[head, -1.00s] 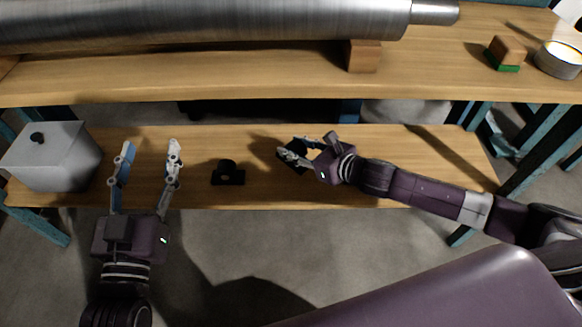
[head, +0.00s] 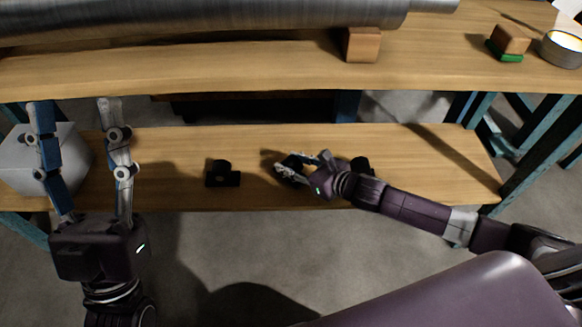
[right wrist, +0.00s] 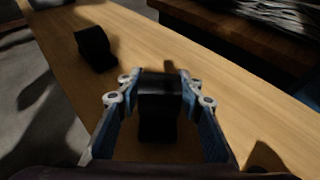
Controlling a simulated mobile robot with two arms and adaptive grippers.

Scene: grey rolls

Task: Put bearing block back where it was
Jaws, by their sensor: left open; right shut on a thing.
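My right gripper (head: 284,168) is over the lower wooden bench and shut on a black bearing block. In the right wrist view the held bearing block (right wrist: 158,108) stands between the two fingers; whether it touches the bench I cannot tell. A second black bearing block (head: 222,174) sits on the lower bench, left of my right gripper and apart from it. It also shows at the upper left in the right wrist view (right wrist: 97,48). My left gripper (head: 75,110) is open and empty, its fingers spread in front of the grey box.
The upper bench (head: 200,76) behind carries a large metal roll (head: 190,25), a wooden block (head: 362,45), a wood-and-green block (head: 508,42) and a round tin (head: 562,50).

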